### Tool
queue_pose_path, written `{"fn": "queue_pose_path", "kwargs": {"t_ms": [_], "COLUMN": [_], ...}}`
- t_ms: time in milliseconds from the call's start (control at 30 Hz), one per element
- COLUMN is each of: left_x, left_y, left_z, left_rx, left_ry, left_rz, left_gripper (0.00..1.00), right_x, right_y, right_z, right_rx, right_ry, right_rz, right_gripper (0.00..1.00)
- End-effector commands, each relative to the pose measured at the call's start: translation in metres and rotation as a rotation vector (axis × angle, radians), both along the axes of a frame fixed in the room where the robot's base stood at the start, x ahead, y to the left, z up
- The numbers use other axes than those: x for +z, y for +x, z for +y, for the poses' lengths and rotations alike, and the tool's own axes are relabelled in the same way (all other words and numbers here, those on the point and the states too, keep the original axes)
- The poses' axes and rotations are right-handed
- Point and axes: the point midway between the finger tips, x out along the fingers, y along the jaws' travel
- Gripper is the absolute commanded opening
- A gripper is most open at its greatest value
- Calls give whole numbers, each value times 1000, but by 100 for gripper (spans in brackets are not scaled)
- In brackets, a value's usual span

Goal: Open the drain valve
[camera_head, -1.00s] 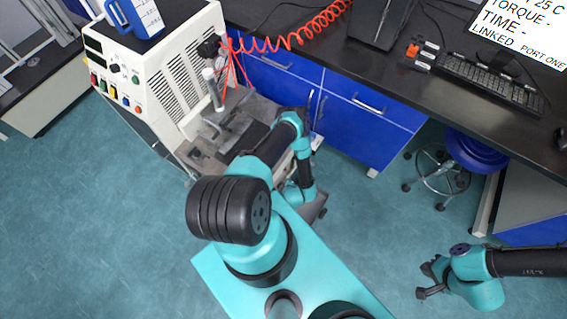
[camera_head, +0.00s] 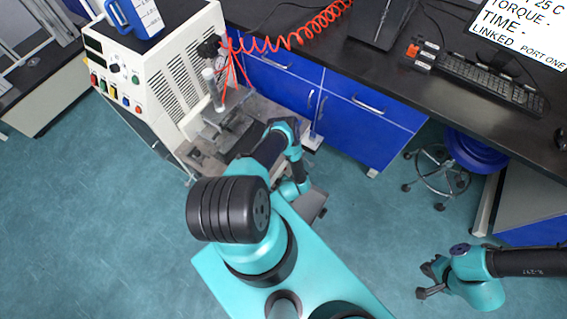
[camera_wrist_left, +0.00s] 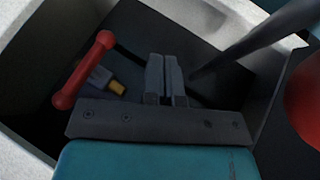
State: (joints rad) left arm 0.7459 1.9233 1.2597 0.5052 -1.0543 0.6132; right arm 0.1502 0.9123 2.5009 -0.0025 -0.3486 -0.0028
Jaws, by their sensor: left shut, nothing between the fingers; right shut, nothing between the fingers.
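In the left wrist view a red lever handle (camera_wrist_left: 84,70), which looks like the drain valve's, stands at the left inside a dark recess. A brass-coloured fitting (camera_wrist_left: 117,87) with a pale body sits just right of it. My left gripper (camera_wrist_left: 163,62) is shut and empty, to the right of the handle and apart from it. My right gripper (camera_head: 424,281) is shut and empty over the floor at the lower right.
A dark rod (camera_wrist_left: 250,40) slants in from the upper right of the wrist view, close to the fingers. A red rounded part (camera_wrist_left: 305,100) is at its right edge. Blue cabinets (camera_head: 350,115) stand behind my left arm. A stool (camera_head: 445,170) stands under the black bench.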

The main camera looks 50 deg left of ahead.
Motion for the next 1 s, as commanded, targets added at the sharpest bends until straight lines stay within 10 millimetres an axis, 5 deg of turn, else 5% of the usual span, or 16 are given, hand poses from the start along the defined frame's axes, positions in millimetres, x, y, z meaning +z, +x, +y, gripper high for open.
{"fn": "queue_pose_path", "kwargs": {"t_ms": [133,433,1000], "left_x": [-14,-5,-5], "left_y": [6,37,36], "left_z": [12,26,31], "left_rx": [2,1,8], "left_ry": [2,0,0], "left_rz": [-2,-2,-1], "left_gripper": [0,0,0], "right_x": [0,0,0], "right_y": [0,0,0], "right_z": [0,0,0], "right_rx": [0,0,0], "right_ry": [0,0,0], "right_rz": [0,0,0], "right_gripper": [0,0,0]}}
